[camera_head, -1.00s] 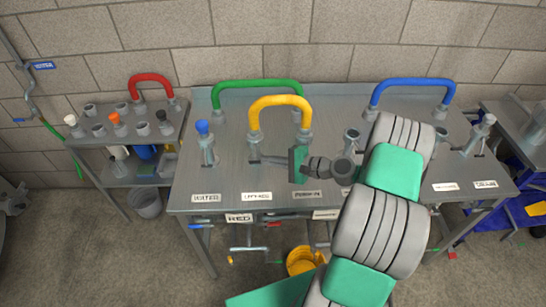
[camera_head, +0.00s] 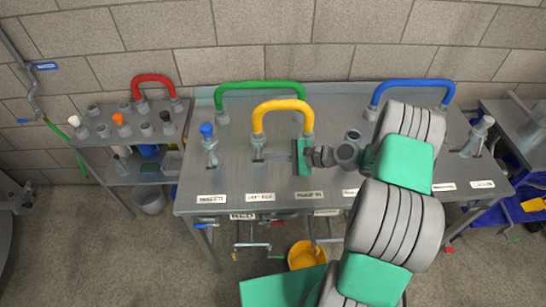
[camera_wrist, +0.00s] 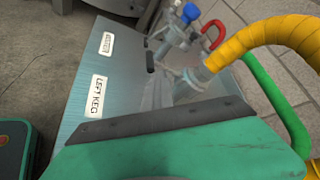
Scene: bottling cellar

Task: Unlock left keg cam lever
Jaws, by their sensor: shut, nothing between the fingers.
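The left keg fitting (camera_head: 257,143) stands behind the LEFT KEG label (camera_head: 260,197), with one end of the yellow hose (camera_head: 283,104) on it. My gripper (camera_head: 280,157) is shut and empty, pointing left, its tips low beside this fitting. I cannot tell whether it touches the fitting or its lever. In the wrist view the LEFT KEG label (camera_wrist: 95,96) and the yellow hose (camera_wrist: 265,42) show past the gripper's dark edge (camera_wrist: 165,122). The left keg cam lever is not clearly seen; my gripper covers part of that area.
The green hose (camera_head: 258,87) arches behind the yellow one. A blue-capped fitting (camera_head: 209,145) stands to the left. A blue hose (camera_head: 412,84) is at the back right. A side shelf (camera_head: 100,140) holds several fittings. The bench front near the labels is clear.

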